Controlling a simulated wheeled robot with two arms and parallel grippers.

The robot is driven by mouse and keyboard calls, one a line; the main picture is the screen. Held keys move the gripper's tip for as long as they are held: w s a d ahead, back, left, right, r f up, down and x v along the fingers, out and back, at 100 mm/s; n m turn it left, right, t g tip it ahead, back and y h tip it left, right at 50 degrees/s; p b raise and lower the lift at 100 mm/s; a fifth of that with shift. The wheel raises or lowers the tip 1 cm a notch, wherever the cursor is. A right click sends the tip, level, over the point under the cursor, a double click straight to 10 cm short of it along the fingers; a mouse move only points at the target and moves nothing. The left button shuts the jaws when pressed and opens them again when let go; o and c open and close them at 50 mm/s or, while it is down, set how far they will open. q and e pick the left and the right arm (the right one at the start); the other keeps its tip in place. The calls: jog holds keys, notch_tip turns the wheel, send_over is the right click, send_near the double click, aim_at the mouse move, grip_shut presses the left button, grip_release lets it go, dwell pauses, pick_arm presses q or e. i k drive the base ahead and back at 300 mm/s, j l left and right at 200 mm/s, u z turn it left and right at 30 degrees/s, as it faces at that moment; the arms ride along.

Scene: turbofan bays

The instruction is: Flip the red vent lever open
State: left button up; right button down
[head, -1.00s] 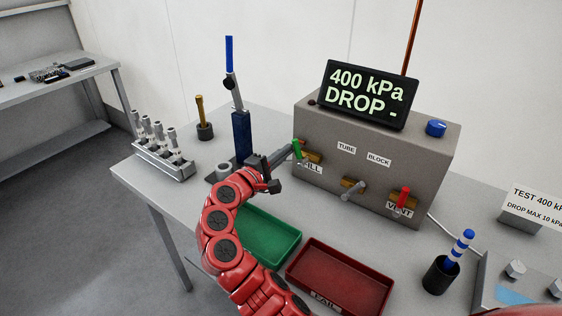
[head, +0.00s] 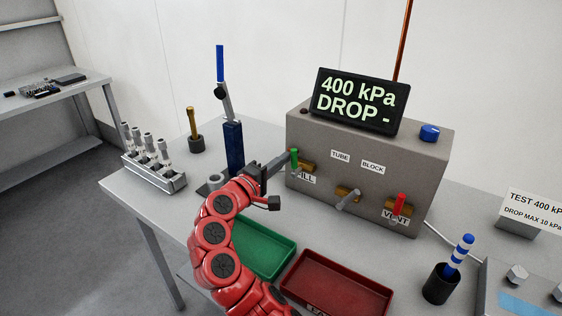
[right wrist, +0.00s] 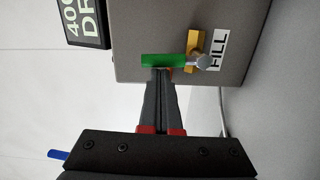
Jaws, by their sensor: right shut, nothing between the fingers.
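The vent lever is outside the right wrist view. My left gripper does not show.
A grey valve stub (head: 348,198) sticks out between the two levers. A green tray (head: 262,249) and a red tray (head: 335,285) lie in front of the box. A black cup (head: 440,285) with a striped tool stands at right. The display (head: 355,101) reads 400 kPa.

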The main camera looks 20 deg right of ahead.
aim_at(399, 203)
jog(key=k+j, duration=0.15)
jog(key=j, duration=0.2)
jog(key=k+j, duration=0.15)
jog(key=j, duration=0.2)
jog(key=k+j, duration=0.15)
jog(key=j, duration=0.2)
jog(key=k+j, duration=0.1)
jog(key=j, duration=0.25)
